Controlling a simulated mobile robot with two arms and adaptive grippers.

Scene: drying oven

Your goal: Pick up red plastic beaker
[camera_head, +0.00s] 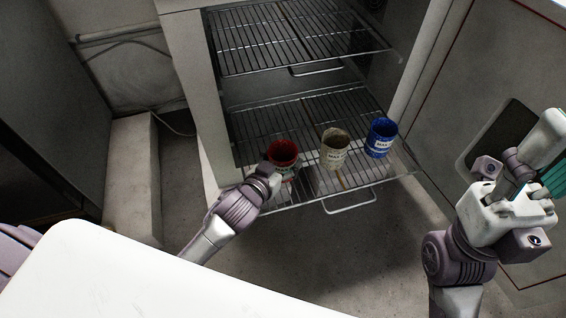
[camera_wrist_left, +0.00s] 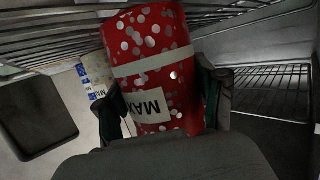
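The red plastic beaker (camera_head: 283,153) is at the front left of the lower oven rack (camera_head: 255,120). In the left wrist view the beaker (camera_wrist_left: 155,75) is red with pale dots, a white band and an upside-down label. My left gripper (camera_head: 277,176) is in front of it; in the wrist view its fingers (camera_wrist_left: 165,105) lie close against both sides, seemingly closed on it. Whether the beaker's base touches the rack is hidden. My right gripper (camera_head: 548,178) is at the right edge, away from the beaker and partly cut off; its opening is unclear.
A beige beaker (camera_head: 334,150) and a blue beaker (camera_head: 381,138) stand to the right on the same rack. The upper rack (camera_head: 290,40) is above, and oven walls flank both sides. A white surface (camera_head: 130,270) fills the lower left.

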